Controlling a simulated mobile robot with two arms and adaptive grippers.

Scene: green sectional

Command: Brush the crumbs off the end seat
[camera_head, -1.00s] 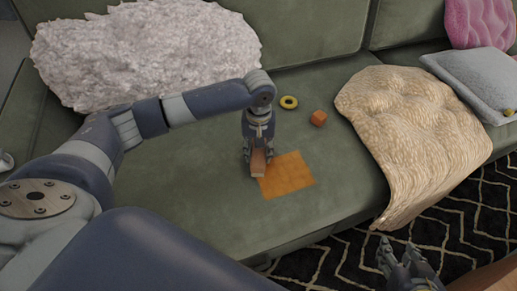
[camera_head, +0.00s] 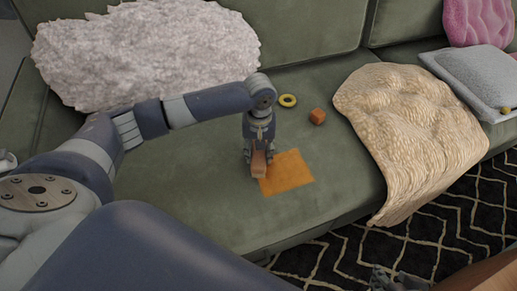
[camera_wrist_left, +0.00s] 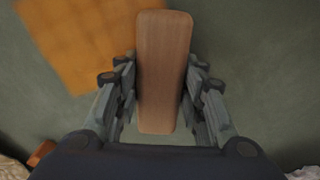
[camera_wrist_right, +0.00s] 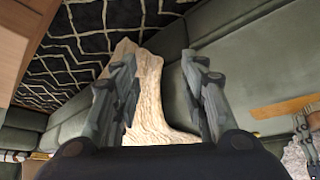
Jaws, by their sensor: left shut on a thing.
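My left gripper (camera_head: 257,158) is shut on a wooden brush (camera_head: 259,170) with a plain brown back. It holds the brush low over the green end seat (camera_head: 200,195), at the left edge of a flat orange patch (camera_head: 290,174). In the left wrist view the brush (camera_wrist_left: 163,70) lies between the fingers, with the orange patch (camera_wrist_left: 85,40) beside it at upper left. Its underside is hidden, and I cannot tell whether it touches the seat. Separate crumbs cannot be made out. My right gripper (camera_wrist_right: 160,85) is open and empty; it shows at the head view's bottom edge.
A beige throw (camera_head: 410,130) drapes over the seat at right. A fluffy white cushion (camera_head: 145,50) leans at back left. The seat left of the brush is clear.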

